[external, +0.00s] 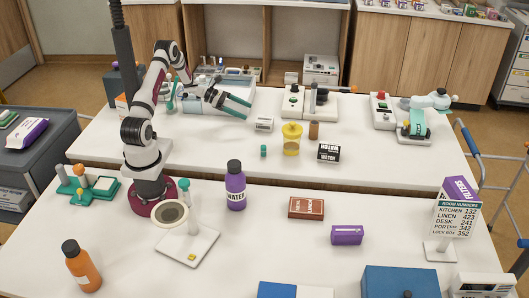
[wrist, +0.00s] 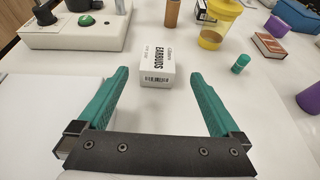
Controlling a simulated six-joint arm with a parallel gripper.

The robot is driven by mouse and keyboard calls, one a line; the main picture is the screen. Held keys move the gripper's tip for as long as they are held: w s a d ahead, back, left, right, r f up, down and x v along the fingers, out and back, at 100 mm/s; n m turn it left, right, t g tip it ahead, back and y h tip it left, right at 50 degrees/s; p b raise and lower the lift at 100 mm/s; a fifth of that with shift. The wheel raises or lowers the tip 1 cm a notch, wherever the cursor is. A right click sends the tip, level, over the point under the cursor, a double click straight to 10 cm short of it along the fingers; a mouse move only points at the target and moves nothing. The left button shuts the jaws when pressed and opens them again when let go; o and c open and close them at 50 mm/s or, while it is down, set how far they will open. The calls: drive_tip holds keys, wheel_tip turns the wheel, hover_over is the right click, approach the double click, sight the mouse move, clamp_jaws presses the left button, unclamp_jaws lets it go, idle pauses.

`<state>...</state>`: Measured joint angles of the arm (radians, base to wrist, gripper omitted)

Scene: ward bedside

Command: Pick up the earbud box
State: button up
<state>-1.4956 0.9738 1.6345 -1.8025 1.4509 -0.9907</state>
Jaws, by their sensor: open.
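The earbud box (wrist: 158,66) is a small white carton with dark "EARBUDS" lettering and a barcode. It lies on the white table, just beyond and between my green fingertips in the wrist view. It also shows in the external view (external: 264,124), a little to the right of my fingers. My gripper (external: 248,109) is open and empty, with its two fingers spread wider than the box. In the wrist view (wrist: 157,77) the box stands roughly centred in the gap, apart from both fingers.
A yellow-lidded cup (external: 292,139), a brown cylinder (external: 314,131), a small green cap (external: 263,151) and a black-and-white watch box (external: 329,152) stand to the right. A white control unit with a green button (wrist: 78,31) is behind left. The table immediately around the earbud box is clear.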

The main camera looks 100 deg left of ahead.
sight(262, 118)
drive_tip(key=x, duration=1)
drive_tip(key=shift+s+a+f, duration=0.1)
drive_tip(key=shift+a+f, duration=0.05)
drive_tip(key=shift+f, duration=0.15)
drive_tip(key=c, duration=1.3)
